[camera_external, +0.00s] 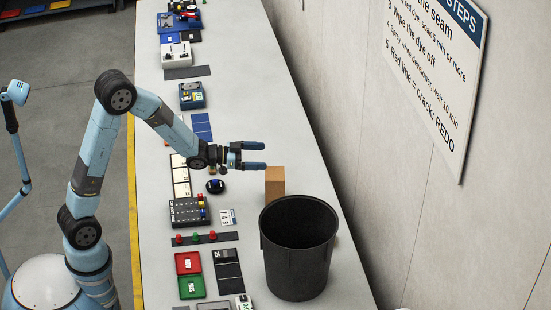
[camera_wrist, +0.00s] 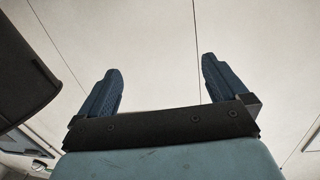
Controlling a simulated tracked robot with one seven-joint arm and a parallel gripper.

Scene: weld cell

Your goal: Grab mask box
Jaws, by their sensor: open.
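A small brown box (camera_external: 275,183), which may be the mask box, stands on the table just behind the black bin; no label on it can be read. My gripper (camera_external: 264,157) is open and empty, its two fingers pointing right, above and slightly behind the box in the external view. I cannot tell the exact gap between them. In the wrist view my gripper (camera_wrist: 160,90) shows its two fingers spread apart with only the pale wall between them. The box does not show in the wrist view.
A large black bin (camera_external: 299,245) stands right in front of the box. Red (camera_external: 188,263) and green (camera_external: 192,287) trays, a dark block with holes (camera_external: 188,213) and other items line the table's left side. The wall with a steps sign (camera_external: 437,75) runs along the right. The table (camera_external: 245,85) is clear behind the gripper.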

